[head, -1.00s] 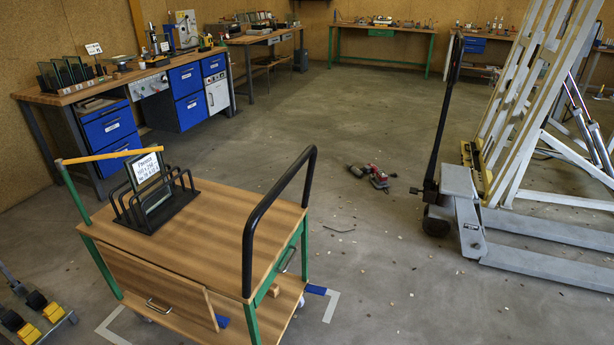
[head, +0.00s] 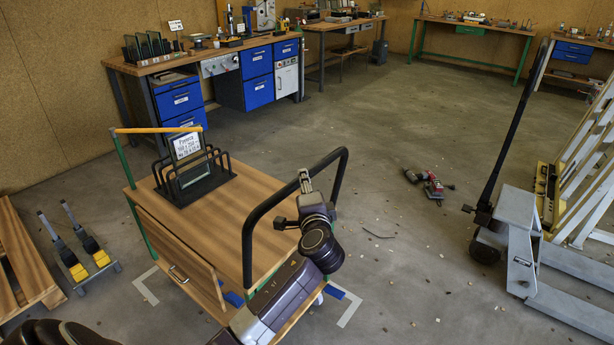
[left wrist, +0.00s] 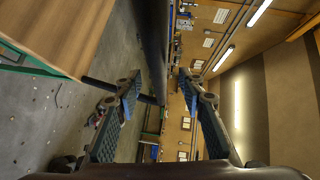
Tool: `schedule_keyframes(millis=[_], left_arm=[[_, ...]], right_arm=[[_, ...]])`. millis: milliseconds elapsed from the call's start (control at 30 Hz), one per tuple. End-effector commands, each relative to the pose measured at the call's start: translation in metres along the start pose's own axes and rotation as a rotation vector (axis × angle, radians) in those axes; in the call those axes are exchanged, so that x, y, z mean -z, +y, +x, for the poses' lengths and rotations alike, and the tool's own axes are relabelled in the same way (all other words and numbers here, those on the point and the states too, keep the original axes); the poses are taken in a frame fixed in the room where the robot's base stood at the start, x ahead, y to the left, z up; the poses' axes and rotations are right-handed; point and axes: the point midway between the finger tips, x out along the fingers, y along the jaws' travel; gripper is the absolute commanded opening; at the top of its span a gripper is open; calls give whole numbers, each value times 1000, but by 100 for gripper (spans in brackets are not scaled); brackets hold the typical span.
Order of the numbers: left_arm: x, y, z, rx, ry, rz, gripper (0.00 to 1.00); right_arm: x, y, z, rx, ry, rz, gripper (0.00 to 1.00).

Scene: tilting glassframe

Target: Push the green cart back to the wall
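The green cart (head: 240,198) has a wooden top, green legs and a black push handle (head: 249,240) on its right side. A black rack (head: 208,190) with a labelled glass pane stands on it. My left gripper (head: 305,180) is at the handle's top bar in the head view. In the left wrist view the open fingers (left wrist: 158,90) lie on either side of the black handle bar (left wrist: 153,40), with gaps visible; contact cannot be told. The brown wall (head: 50,85) is behind and left of the cart. My right gripper is not in view.
A workbench (head: 150,67) with blue drawers stands along the wall. A pallet jack (head: 515,235) is at the right, and a red power tool (head: 433,187) lies on the floor. A wooden pallet (head: 25,260) is at the left. White corner marks (head: 352,308) show beside the cart.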

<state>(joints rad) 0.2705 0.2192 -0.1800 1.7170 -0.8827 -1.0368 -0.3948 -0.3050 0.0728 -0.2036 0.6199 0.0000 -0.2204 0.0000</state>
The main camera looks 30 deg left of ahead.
Motion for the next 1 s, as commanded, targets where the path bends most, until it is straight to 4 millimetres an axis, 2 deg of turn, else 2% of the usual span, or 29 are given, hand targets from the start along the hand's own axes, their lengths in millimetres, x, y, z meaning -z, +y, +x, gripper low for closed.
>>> schedule_keyframes(millis=[133,300,500,733,1000], left_arm=[[1,-1,24,0,0,1,37],[1,0,44,-1,2,0,37],[0,1,53,-3,1,0,37],[1,1,53,-3,2,-1,37],[1,2,53,-3,2,-1,7]], right_arm=[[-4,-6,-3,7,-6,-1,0],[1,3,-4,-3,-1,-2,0],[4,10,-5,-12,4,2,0],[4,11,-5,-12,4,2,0],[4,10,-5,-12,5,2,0]])
